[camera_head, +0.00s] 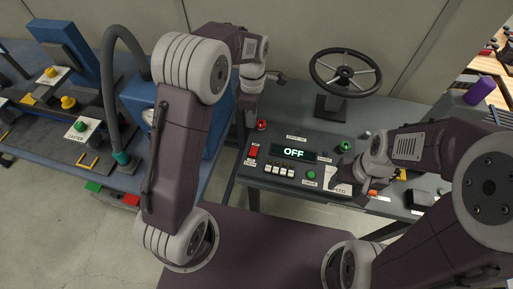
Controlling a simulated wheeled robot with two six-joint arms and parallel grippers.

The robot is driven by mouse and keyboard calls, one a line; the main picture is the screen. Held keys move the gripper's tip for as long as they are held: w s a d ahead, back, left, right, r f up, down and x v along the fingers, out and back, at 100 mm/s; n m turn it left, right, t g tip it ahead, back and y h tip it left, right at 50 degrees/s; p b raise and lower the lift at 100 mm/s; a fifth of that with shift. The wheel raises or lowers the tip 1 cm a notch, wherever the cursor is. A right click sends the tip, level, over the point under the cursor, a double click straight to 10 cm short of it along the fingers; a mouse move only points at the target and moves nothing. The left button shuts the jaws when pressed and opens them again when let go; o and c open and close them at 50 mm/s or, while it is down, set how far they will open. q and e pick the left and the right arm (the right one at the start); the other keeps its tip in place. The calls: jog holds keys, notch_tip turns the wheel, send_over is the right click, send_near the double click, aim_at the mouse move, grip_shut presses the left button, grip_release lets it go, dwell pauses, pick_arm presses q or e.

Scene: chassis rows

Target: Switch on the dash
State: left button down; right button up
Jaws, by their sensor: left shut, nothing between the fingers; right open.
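The dash (310,140) is a dark grey panel on a bench, with a display (293,153) reading OFF. A red rocker switch (253,151) is at its left, with a small label below. A row of white switches (280,169) sits below the display. A green button (311,175) is at the lower right, another green button (345,146) further up. A red knob (262,125) is at the upper left. My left gripper (246,138) is shut and empty, pointing down just above the red switch; contact cannot be told. My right gripper (350,184) is open over the dash's right side.
A black steering wheel (345,73) stands behind the dash. A purple cylinder (479,91) is at the right. Bare floor (60,230) shows at lower left.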

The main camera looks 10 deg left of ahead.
pick_arm(q)
jog(key=shift+s+d+f, duration=0.25)
jog(key=shift+s+f, duration=0.05)
jog(key=shift+f, duration=0.05)
send_near(252, 154)
jog(key=f, duration=0.6)
jog(key=shift+s+f+p, duration=0.3)
jog(key=shift+f+p, duration=0.05)
jog(key=shift+p, duration=0.05)
jog(key=shift+f, duration=0.1)
